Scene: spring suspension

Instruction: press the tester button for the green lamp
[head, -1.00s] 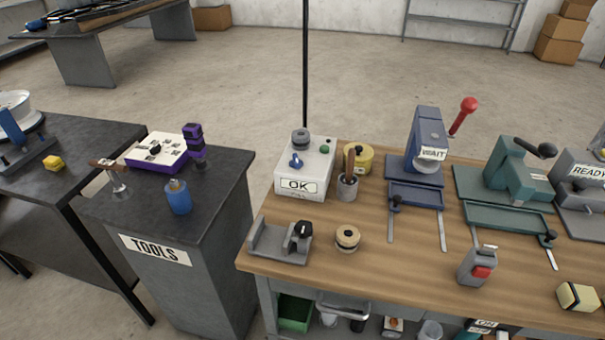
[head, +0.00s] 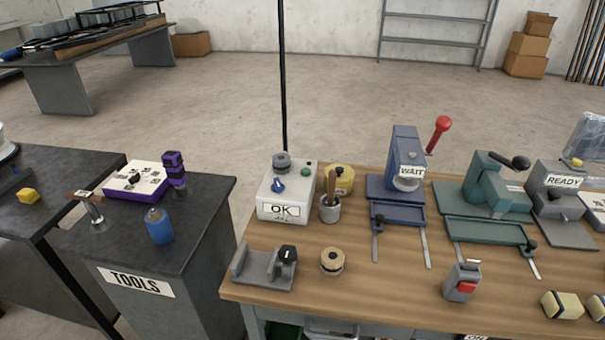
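A white box labelled OK (head: 285,211) stands at the back left of the wooden bench. It looks like the tester. On its top are a green button or lamp (head: 306,169), a blue knob (head: 278,185) and a grey round part (head: 282,161). I cannot tell whether the green part is a lamp or a button, or whether it is lit. A small grey device with a red button (head: 466,287) stands near the bench's front edge. Neither of my grippers is in view.
On the wooden bench (head: 375,285) stand a blue press labelled WAIT (head: 405,155), a green press (head: 490,185), a machine labelled READY (head: 562,195), a brush cup (head: 330,210) and a grey vise-like fixture (head: 262,268).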

